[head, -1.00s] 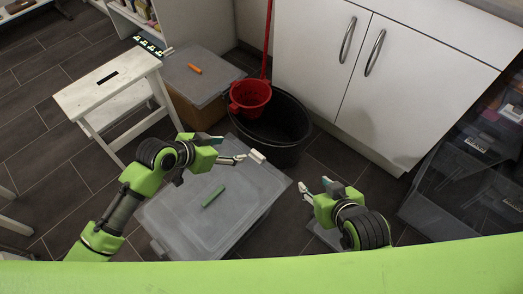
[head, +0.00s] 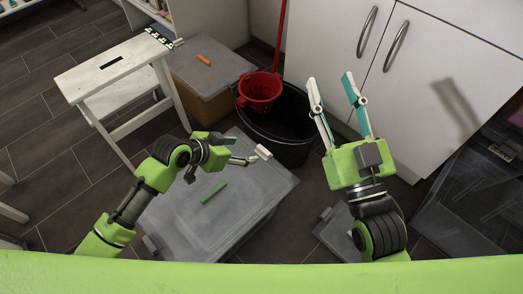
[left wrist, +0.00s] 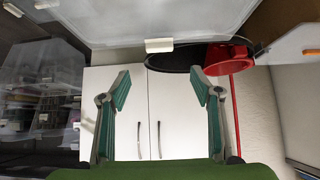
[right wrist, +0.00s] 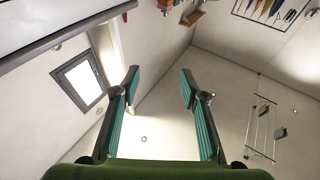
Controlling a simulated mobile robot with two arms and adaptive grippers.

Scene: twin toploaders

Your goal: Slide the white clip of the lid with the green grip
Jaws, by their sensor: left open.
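The grey translucent lid (head: 170,215) with the green grip (head: 213,193) lies on a bin on the floor. Its small white clip (head: 263,152) is at the lid's far right edge. In the left wrist view the white clip (left wrist: 159,45) sits on the lid's edge, above and between my fingertips in the picture. My left gripper (head: 236,150) is open and empty close to the clip; it does not hold it. My right gripper (head: 331,78) is open and empty, raised and pointing away from the lid.
A black tub (head: 290,150) with a red bucket (head: 260,90) stands beyond the lid. A box with an orange grip (head: 204,59) and a white stool (head: 110,70) are at the back left. White cabinets (head: 440,80) stand at the right.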

